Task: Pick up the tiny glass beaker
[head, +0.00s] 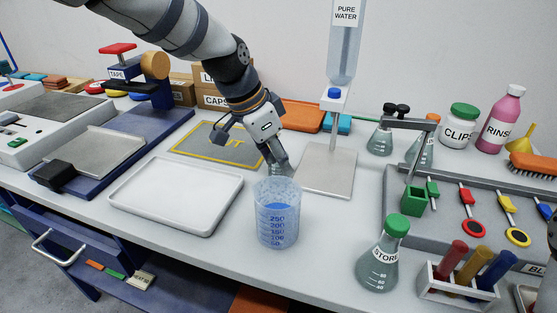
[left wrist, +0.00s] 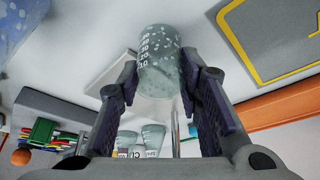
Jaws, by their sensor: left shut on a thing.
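The tiny glass beaker (left wrist: 158,62) is clear greenish glass with white graduation marks and speckles. In the left wrist view it sits between the two dark fingers of my left gripper (left wrist: 160,80), which is shut on it. In the head view my left gripper (head: 277,163) points down just behind the large blue-marked beaker. The tiny beaker is mostly hidden there by the fingers and the large beaker, and I cannot tell its height above the bench.
The large beaker (head: 277,226) with blue liquid stands close in front of my left gripper. A white tray (head: 180,197) lies to its left, a flat metal plate (head: 326,171) to its right. A green-capped flask (head: 387,257) and a test-tube rack (head: 456,285) stand at front right.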

